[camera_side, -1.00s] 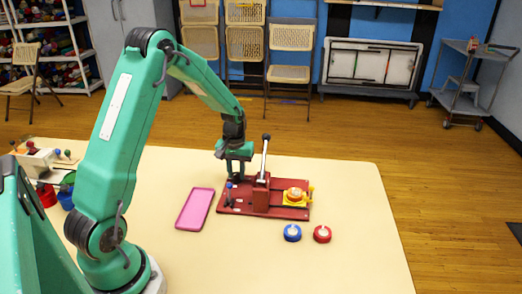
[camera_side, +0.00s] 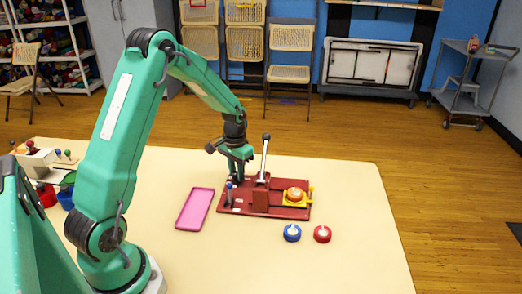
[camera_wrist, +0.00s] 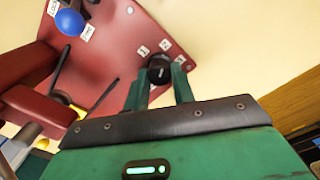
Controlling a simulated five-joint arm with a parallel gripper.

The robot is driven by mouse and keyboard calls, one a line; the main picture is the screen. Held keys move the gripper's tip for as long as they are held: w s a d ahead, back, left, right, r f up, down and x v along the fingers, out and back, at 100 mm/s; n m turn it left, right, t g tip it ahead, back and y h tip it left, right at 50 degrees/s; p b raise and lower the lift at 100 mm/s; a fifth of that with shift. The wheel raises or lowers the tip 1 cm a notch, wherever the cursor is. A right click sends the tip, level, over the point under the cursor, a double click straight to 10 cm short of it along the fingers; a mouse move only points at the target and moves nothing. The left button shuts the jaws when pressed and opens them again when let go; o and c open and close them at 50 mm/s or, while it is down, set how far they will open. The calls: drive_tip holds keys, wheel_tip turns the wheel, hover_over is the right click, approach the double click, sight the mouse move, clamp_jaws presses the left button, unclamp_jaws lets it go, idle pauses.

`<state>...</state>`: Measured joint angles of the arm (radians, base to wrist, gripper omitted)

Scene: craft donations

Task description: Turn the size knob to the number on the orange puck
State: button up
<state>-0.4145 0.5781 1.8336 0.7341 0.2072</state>
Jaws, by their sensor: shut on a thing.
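The size knob (camera_wrist: 159,70) is a small black knob on the dark red press base (camera_wrist: 120,30). White number labels (camera_wrist: 153,47) lie beside it, with 1 and 2 showing. My gripper (camera_wrist: 158,82) is shut on the knob, one finger on each side of it. In the side view my gripper (camera_side: 237,176) points down at the back left of the base, and the knob is hidden there. The orange puck (camera_side: 295,192) sits in the yellow holder (camera_side: 293,203) at the base's right end. Its number is too small to read.
A lever with a blue ball (camera_wrist: 69,22) stands near the labels. The press's tall handle (camera_side: 264,158) rises right beside my gripper. A pink tray (camera_side: 195,208) lies to the left. A blue puck (camera_side: 292,232) and a red puck (camera_side: 322,233) lie in front.

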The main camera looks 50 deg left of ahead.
sight(236, 173)
drive_tip(key=shift+s+a, duration=0.1)
drive_tip(key=shift+s, duration=0.05)
drive_tip(key=o, duration=1)
drive_tip(key=shift+r, duration=3.9)
